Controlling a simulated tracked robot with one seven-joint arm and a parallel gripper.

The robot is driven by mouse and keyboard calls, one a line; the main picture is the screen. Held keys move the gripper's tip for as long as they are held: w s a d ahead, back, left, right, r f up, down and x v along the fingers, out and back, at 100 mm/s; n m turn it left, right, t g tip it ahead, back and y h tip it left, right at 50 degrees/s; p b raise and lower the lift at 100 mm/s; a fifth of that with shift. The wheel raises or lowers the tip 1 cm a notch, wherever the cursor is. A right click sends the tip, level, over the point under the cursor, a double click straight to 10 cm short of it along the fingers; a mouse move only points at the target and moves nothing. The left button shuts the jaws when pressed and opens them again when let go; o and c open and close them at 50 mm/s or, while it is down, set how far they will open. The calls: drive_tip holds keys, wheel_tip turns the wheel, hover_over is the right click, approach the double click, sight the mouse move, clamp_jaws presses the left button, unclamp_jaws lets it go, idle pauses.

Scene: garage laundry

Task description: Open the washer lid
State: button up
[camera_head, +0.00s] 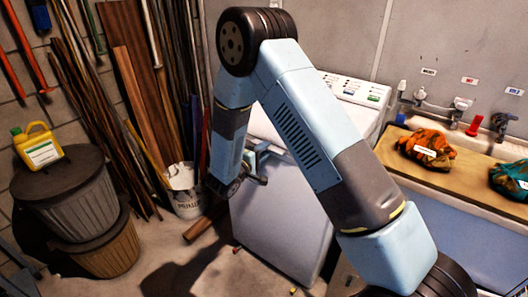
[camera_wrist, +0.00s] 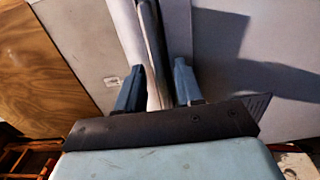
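The white washer (camera_head: 285,220) stands behind my arm, with its control panel (camera_head: 352,88) at the back. My arm hides much of its top and lid. My gripper (camera_head: 264,164) is at the washer's upper front left edge. In the wrist view my gripper (camera_wrist: 158,84) has its two blue fingers apart, one on each side of a pale strip of edges (camera_wrist: 153,50). This strip seems to be part of the washer; I cannot tell whether it is the lid's rim. I see gaps beside the fingers, but contact is unclear. The lid appears down.
A sink counter (camera_head: 393,155) with taps and an orange cloth (camera_head: 427,146) stands right of the washer. A white bucket (camera_head: 184,190), leaning boards (camera_head: 135,90) and a lidded bin (camera_head: 75,195) are at left. Some floor in front is clear.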

clamp_jaws()
drive_tip(key=shift+s+d+f, duration=0.1)
idle(1.2)
